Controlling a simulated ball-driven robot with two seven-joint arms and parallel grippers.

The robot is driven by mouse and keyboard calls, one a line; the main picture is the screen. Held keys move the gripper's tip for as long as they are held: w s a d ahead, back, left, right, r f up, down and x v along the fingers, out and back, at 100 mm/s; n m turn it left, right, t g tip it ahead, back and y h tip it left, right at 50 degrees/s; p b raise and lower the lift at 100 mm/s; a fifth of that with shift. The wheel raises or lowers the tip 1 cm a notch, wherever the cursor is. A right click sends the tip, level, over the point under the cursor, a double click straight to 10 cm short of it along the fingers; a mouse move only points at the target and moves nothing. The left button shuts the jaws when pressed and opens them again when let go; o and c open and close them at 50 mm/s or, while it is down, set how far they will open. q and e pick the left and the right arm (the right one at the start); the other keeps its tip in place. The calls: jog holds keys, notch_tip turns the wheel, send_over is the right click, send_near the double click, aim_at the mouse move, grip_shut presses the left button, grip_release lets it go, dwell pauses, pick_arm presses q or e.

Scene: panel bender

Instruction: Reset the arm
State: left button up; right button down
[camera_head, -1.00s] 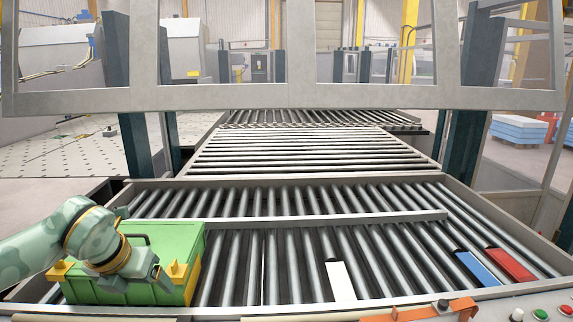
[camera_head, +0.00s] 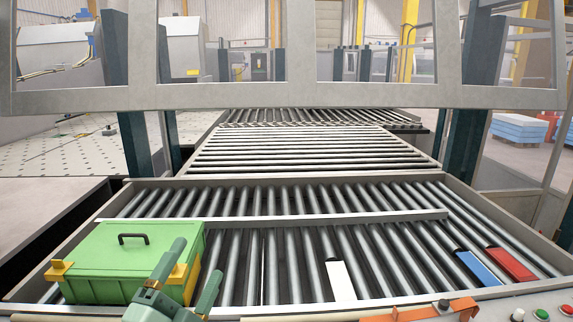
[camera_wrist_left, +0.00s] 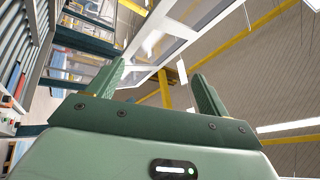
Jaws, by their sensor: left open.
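My left gripper (camera_head: 191,276) is at the lower left of the head view, in front of the right part of a green toolbox. Its two fingers point up and are spread apart, with nothing between them. In the left wrist view the gripper (camera_wrist_left: 158,88) also shows open and empty, facing the ceiling and the frame above. The green toolbox (camera_head: 110,250) has a dark handle and yellow latches and sits closed on the rollers; my gripper hides part of its front right. My right gripper is not in view.
The roller conveyor (camera_head: 290,265) carries a white block (camera_head: 340,281), a blue block (camera_head: 477,268) and a red block (camera_head: 510,264). A metal bar (camera_head: 290,218) crosses the rollers. A grey window frame (camera_head: 290,97) spans above. An orange bracket (camera_head: 436,309) and buttons line the front edge.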

pick_arm(q)
jog(key=s+a+f+n+g+y, duration=0.3)
jog(key=a+f+n+g+y, duration=0.2)
jog(key=a+f+n+y, duration=0.55)
jog(key=s+a+f+g, duration=0.2)
jog(key=s+f+g, duration=0.2)
jog(key=s+f, duration=0.3)
jog(key=s+a+f+g, duration=0.3)
jog(key=s+f+g, duration=0.2)
jog(key=s+f, duration=0.15)
jog(key=s+d+f+g+h+b, duration=0.1)
jog(key=s+d+f+b, duration=0.1)
jog(key=f, duration=1)
jog(key=s+d+f+g+h+b, duration=0.1)
jog(key=s+f+g+b, duration=0.1)
jog(key=f, duration=1)
jog(key=s+d+f+g+h+b, duration=0.1)
jog(key=s+d+f+b, duration=0.15)
jog(key=f, duration=0.95)
jog(key=s+f+n+g+h+b, duration=0.1)
jog(key=s+f+n+g+b, duration=0.1)
jog(key=s+f, duration=1.5)
jog(key=shift+s+a+n+g+b, duration=0.3)
jog(key=shift+s+a+n+b, duration=0.1)
jog(key=shift+s+n+b, duration=0.3)
jog(key=shift+f, duration=0.1)
